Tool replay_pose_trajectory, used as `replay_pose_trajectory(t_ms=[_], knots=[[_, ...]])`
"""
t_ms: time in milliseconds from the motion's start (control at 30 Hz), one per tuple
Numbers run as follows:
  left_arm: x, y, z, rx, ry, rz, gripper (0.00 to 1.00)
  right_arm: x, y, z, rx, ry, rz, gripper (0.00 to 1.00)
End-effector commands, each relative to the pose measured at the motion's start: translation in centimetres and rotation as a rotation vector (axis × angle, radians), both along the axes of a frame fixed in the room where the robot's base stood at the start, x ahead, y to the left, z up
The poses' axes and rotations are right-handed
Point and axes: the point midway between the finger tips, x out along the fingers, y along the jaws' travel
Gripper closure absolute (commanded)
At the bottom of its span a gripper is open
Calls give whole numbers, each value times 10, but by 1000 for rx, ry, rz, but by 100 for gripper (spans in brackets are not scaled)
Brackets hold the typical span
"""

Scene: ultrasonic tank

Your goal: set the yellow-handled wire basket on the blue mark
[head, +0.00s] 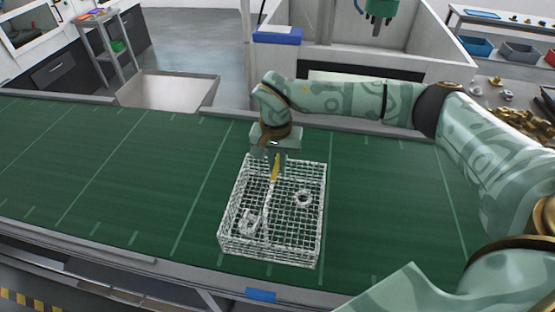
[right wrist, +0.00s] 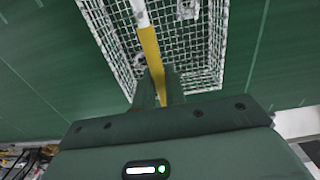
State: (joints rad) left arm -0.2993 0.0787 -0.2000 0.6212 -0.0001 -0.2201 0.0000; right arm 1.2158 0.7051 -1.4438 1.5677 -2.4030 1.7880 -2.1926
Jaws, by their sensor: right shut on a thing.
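The wire basket (head: 270,245) is a white mesh box over the green belt, with a few pale ring-like parts inside. Its yellow handle grip (head: 275,172) sits on a bar across the top; it also shows in the right wrist view (right wrist: 152,60). My right gripper (head: 273,158) reaches down from above and is shut on the yellow handle. The basket looks level; whether it touches the belt is hard to tell. My left gripper is not in view.
The green belt (head: 110,170) has pale cross lines and is clear to the left. An open tank (head: 350,50) stands behind, with a blue item (head: 278,36) on its left edge. A grey chute (head: 168,90) is at the back left. Bins and brass parts lie at the right.

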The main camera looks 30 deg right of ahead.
Motion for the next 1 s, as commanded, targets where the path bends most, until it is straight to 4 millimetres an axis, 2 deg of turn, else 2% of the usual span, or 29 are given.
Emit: replay_pose_trajectory(t_ms=[167,200,267,300,567,667,767,1000], knots=[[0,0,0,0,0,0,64,1,0,-1,0,-1,0,100],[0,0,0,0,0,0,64,0,-1,-2,-2,1,0,85],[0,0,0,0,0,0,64,0,-1,-2,-1,2,-1,68],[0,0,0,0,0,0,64,0,-1,-2,-1,2,-1,66],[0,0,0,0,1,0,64,0,-1,0,-2,1,-1,66],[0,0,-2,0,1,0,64,1,-1,7,-2,-2,-1,66],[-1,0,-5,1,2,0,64,1,-1,24,-2,-4,-1,66],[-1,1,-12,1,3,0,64,3,1,81,-1,-5,0,66]])
